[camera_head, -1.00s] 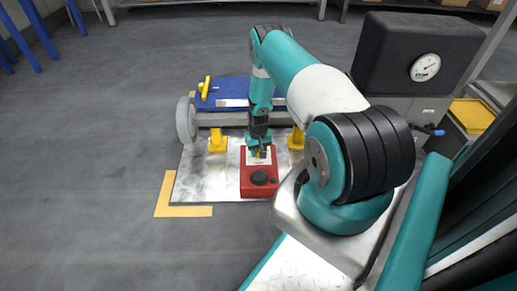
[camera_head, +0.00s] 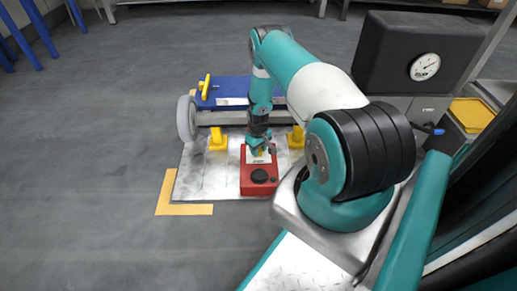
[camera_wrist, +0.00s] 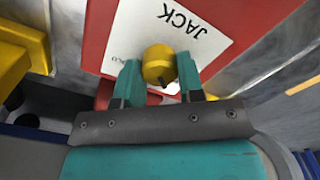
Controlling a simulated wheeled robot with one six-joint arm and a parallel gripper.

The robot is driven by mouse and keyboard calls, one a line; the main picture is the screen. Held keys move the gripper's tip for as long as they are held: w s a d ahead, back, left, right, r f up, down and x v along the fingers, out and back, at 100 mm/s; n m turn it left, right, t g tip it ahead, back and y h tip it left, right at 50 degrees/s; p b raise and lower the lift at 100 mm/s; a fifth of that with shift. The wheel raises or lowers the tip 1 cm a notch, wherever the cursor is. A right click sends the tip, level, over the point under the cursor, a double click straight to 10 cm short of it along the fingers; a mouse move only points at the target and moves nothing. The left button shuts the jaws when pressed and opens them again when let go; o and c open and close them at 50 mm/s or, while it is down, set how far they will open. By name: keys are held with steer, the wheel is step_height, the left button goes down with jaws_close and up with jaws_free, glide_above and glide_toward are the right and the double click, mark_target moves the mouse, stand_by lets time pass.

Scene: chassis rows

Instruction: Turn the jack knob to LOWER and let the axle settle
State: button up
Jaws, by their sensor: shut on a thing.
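The red jack box (camera_head: 247,183) stands on the metal plate in front of the axle, with a round black part (camera_head: 259,176) on its near top. Its white label reads JACK in the wrist view (camera_wrist: 190,22); smaller print is partly covered. My gripper (camera_wrist: 159,72) has its two teal fingers closed on the yellow jack knob (camera_wrist: 159,62), whose dark mark points toward the gripper's palm. In the head view my gripper (camera_head: 260,149) is over the far part of the box and mostly hides the knob. The grey axle beam (camera_head: 219,118) carries a wheel (camera_head: 186,119) at its left end.
Yellow stands (camera_head: 218,140) (camera_head: 297,138) are under the axle, left and right of my wrist. A black box with a gauge (camera_head: 425,67) is at right.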

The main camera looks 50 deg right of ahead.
steer(key=shift+w, duration=0.2)
steer(key=o, duration=0.9)
steer(key=shift+s, duration=0.1)
steer(key=shift+r, duration=0.1)
step_height(320, 180, up, 17)
steer(key=p, duration=0.8)
steer(key=shift+r, duration=0.15)
